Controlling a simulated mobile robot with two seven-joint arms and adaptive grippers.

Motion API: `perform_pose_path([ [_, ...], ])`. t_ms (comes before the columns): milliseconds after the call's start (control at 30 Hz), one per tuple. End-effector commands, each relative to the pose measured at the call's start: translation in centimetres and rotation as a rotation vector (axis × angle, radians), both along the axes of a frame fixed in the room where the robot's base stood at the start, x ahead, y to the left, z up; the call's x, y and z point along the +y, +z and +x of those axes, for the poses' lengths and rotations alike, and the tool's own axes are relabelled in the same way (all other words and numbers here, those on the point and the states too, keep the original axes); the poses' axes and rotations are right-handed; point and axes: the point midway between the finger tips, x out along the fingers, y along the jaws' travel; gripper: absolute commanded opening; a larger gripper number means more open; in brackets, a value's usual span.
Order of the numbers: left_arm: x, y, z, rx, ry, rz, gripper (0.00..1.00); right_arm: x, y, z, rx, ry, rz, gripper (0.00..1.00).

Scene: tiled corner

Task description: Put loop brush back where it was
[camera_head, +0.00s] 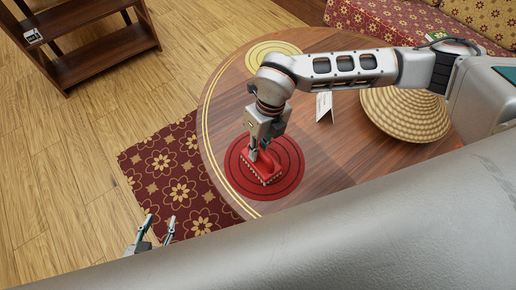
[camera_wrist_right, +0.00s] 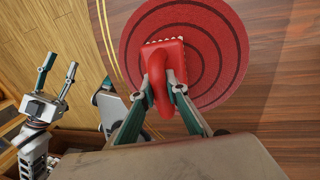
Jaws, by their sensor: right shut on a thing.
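The red loop brush (camera_head: 264,171) is on or just over the round red mat (camera_head: 292,183) with dark rings, near the left edge of the round wooden table. My right gripper (camera_head: 260,152) is shut on the brush's loop handle from above. In the right wrist view the brush (camera_wrist_right: 164,62) has its loop between the fingertips and a pale bristle edge over the mat (camera_wrist_right: 223,62). Whether the bristles touch the mat I cannot tell. My left gripper (camera_head: 157,229) is open and empty, beyond the table edge at lower left; it also shows in the right wrist view (camera_wrist_right: 57,74).
The table (camera_head: 225,110) also holds a woven domed basket (camera_head: 405,115), a small white card (camera_head: 324,107) and a yellow round mat (camera_head: 270,52). A dark wooden shelf (camera_head: 85,45) stands at upper left. A patterned rug (camera_head: 165,175) lies on the floor.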

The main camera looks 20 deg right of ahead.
Motion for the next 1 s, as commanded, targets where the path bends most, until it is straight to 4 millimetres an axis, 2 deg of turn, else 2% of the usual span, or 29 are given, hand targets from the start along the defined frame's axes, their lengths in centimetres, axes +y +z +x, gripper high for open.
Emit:
perform_pose_path([
  [33,0.0,0.0,0.0,0.0,0.0,0.0,0.4,0.0,-0.1,0.0,0.001,0.0,0.0,0.18],
  [100,0.0,-0.1,0.0,0.001,0.0,0.0,0.4,0.0,-0.1,0.0,0.001,0.0,0.0,0.3],
  [400,0.0,-0.2,-0.1,0.003,0.0,0.0,0.4,0.0,0.0,0.0,0.001,0.0,0.0,0.3],
  [533,0.0,-0.1,-0.1,0.002,0.0,-0.001,0.4,-0.1,0.7,0.1,-0.002,0.0,0.001,0.3],
  [667,0.0,0.2,0.0,0.002,0.0,-0.002,0.4,-0.4,2.6,0.2,-0.003,0.0,0.0,0.3],
  [1000,-0.2,0.3,-0.3,0.009,0.0,-0.009,0.4,-1.7,9.3,0.7,-0.003,0.0,0.0,0.3],
])
